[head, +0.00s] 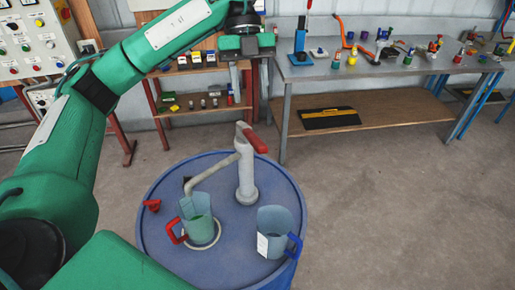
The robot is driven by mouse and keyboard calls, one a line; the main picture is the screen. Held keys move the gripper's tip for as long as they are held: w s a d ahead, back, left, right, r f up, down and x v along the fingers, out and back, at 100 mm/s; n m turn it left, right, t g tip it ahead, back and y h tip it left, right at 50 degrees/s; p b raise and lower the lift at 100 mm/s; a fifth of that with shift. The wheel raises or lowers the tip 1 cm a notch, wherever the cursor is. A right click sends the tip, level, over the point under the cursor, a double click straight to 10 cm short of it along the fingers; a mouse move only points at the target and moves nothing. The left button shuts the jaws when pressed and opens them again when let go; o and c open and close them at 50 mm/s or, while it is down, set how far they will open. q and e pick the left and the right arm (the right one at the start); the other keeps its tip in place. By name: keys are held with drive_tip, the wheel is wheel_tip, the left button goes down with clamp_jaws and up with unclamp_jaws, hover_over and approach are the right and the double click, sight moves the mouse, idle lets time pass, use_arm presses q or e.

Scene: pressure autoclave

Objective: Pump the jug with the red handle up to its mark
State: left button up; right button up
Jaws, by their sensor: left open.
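The jug with the red handle (197,222) stands upright on the blue drum (163,187), inside a pale ring and under the spout of the pump. It holds some greenish liquid; I cannot make out its mark or the exact level. The pump (246,178) rises from the drum top, with a red lever handle (256,143) at its top. A second jug with a blue handle (273,230) stands to the right and looks empty. My left gripper (250,92) is open and empty, above and beyond the pump handle in the picture, pointing down. My right gripper is not in view.
A small red piece (152,205) lies on the drum's left edge. A grey workbench (390,66) with tools stands at the back right. A control panel (35,40) is at the upper left. The floor (400,200) on the right is clear.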

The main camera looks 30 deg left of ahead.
sight(255, 138)
use_arm(q)
drive_tip(key=shift+t, duration=0.4)
drive_tip(key=p+x, duration=0.1)
drive_tip(key=x, duration=0.3)
drive_tip(key=p+x, duration=0.1)
drive_tip(key=x, duration=0.3)
drive_tip(key=s+p+x, duration=0.1)
drive_tip(key=p+x, duration=0.1)
drive_tip(key=x, duration=0.2)
drive_tip(key=shift+s+d+r, duration=0.1)
drive_tip(key=shift+d, duration=0.05)
drive_tip(key=shift+x, duration=0.75)
clamp_jaws()
